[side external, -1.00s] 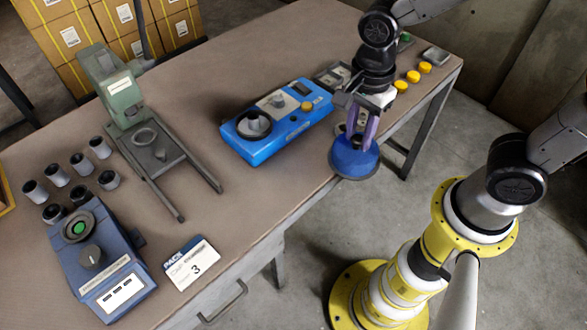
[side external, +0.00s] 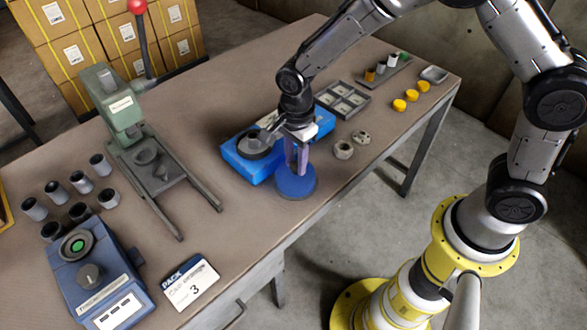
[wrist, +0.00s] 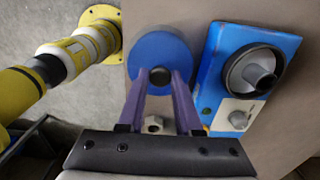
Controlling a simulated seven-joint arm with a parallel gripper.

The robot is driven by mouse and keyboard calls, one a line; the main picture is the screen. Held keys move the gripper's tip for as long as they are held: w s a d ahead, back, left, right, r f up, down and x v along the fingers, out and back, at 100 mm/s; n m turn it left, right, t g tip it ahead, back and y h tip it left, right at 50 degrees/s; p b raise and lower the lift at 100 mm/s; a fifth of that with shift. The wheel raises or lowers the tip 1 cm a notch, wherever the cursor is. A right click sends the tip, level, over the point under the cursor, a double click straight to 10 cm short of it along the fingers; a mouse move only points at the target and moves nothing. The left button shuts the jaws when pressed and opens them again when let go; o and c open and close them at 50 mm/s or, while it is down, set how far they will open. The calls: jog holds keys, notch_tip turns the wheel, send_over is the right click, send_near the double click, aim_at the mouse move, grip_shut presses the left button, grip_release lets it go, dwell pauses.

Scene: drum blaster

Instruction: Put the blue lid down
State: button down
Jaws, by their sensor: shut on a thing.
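The blue lid (side external: 297,184) is a round blue disc with a dark knob at its centre. It is at the front edge of the table, in front of the blue device; I cannot tell whether it touches the tabletop. In the wrist view the lid (wrist: 160,56) lies ahead of my fingers, its dark knob between the tips. My gripper (side external: 297,170) has purple fingers and is shut on the lid's knob from above. The gripper also shows in the wrist view (wrist: 160,78).
The blue device (side external: 240,160) with a round cup stands just behind the lid. Small grey rings (side external: 344,150) lie to the right, with yellow caps (side external: 411,95) farther right. A green press (side external: 125,115) and a card (side external: 190,283) are to the left. Bare tabletop lies left of the lid.

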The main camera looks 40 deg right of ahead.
aim_at(293, 164)
jog(key=shift+w+f, duration=0.15)
jog(key=shift+f, duration=0.05)
jog(key=shift+w+a+f, duration=0.1)
jog(key=shift+w+f, duration=0.05)
jog(key=shift+f, duration=1.5)
jog(key=shift+f, duration=0.2)
jog(key=c, duration=0.6)
grip_release()
jog(key=shift+r, duration=0.15)
notch_tip(293, 164, up, 12)
jog(key=shift+r, duration=0.15)
